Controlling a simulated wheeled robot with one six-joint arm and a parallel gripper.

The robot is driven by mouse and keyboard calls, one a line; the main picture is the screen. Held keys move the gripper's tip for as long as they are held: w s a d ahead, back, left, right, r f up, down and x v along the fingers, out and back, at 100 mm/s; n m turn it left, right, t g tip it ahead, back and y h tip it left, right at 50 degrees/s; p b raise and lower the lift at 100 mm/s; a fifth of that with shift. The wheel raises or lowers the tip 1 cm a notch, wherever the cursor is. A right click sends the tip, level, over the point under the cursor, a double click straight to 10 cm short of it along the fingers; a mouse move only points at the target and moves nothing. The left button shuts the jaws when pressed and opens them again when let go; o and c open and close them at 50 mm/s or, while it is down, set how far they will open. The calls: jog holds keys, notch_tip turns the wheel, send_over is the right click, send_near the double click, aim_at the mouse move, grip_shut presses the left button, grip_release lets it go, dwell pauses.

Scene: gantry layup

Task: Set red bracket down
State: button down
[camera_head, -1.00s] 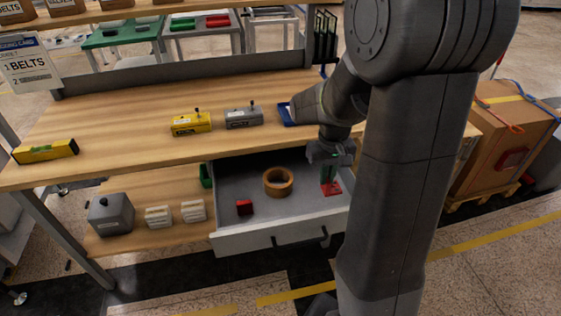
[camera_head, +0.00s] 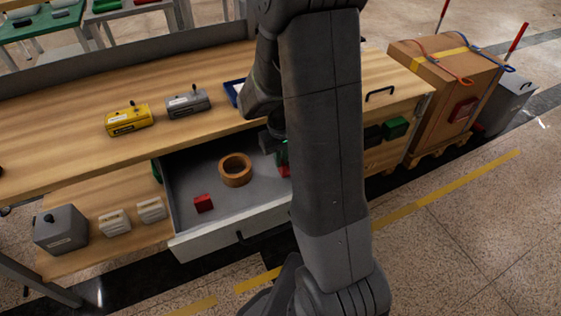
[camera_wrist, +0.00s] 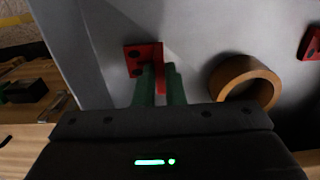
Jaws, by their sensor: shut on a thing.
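The red bracket (camera_wrist: 142,58) has a flat plate with dark holes and an upright web. My gripper (camera_wrist: 160,90) has green fingers shut on that web in the wrist view. In the head view my gripper (camera_head: 282,154) is low inside the open grey drawer (camera_head: 225,202), at its right side. Only a bit of the bracket (camera_head: 285,171) shows there, since my arm covers the rest. I cannot tell whether the plate touches the drawer floor.
The wooden bench top (camera_head: 60,130) overhangs the drawer. A yellow case (camera_head: 128,121) and a grey case (camera_head: 188,103) stand on it. A strapped carton (camera_head: 440,85) stands right.

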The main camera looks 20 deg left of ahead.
jog(key=shift+f, duration=0.7)
jog(key=shift+f, duration=0.15)
jog(key=c, duration=1.5)
grip_release()
notch_tip(320, 180, up, 12)
jog(key=shift+r+p, duration=0.15)
jog(key=shift+p, duration=0.7)
